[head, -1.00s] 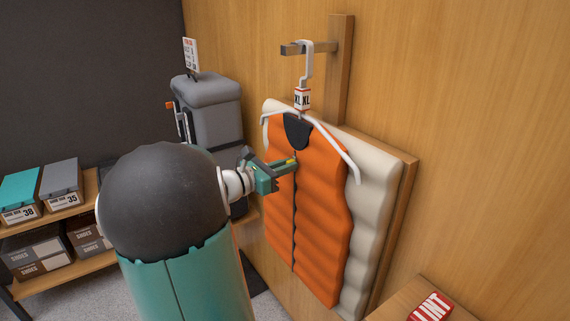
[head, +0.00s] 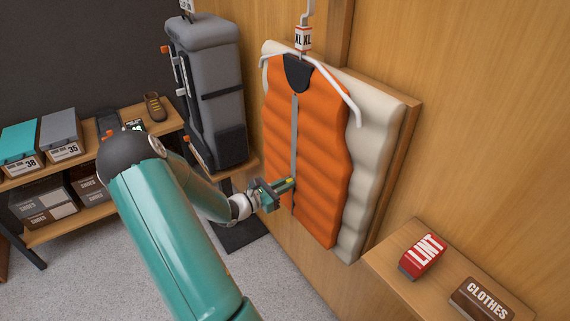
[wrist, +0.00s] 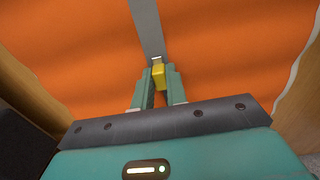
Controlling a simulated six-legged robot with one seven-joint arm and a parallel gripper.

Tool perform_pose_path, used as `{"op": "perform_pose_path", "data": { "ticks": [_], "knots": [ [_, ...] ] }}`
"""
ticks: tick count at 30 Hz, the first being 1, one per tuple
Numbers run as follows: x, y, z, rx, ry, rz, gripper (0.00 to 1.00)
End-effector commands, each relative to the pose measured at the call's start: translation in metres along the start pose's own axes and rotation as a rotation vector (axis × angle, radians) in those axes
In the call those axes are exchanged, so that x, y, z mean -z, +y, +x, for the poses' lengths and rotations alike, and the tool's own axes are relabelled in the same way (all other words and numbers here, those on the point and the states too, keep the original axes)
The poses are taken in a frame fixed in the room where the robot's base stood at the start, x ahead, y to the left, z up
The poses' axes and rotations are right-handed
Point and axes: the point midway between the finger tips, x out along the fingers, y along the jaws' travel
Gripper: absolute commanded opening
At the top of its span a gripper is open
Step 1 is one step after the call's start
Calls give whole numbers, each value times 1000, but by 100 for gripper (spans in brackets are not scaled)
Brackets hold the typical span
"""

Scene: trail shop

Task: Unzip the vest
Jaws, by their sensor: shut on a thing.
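The orange quilted vest (head: 325,165) hangs on a white hanger against a cream padded board on the wooden wall. Its front zip shows as an open grey strip (head: 295,135) from the dark collar down to my gripper, and as a thin dark line below it. My gripper (head: 291,184) is at the lower part of the zip, shut on the yellow zip pull (wrist: 158,76). In the wrist view both fingers press on the pull from its two sides, and the grey strip (wrist: 147,30) runs up from it. The pull is partly hidden by the fingers.
A grey backpack (head: 213,90) stands left of the vest. A shelf with shoe boxes (head: 60,132) is at the far left. A wooden ledge at the lower right holds a red lint box (head: 422,256) and a clothes brush (head: 482,299).

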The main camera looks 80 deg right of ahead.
Motion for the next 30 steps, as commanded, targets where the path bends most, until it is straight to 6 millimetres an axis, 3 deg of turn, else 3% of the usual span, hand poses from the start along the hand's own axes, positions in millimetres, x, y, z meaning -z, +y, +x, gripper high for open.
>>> {"op": "perform_pose_path", "data": {
  "ticks": [3,10,26,27,30],
  "knots": [
    [28,0,0,-1,-2,-6,0],
    [59,0,0,0,0,-2,0],
    [70,0,-1,-1,6,-3,0],
    [70,0,-1,-1,6,-3,22],
    [70,0,-1,0,5,-2,36]
  ]
}}
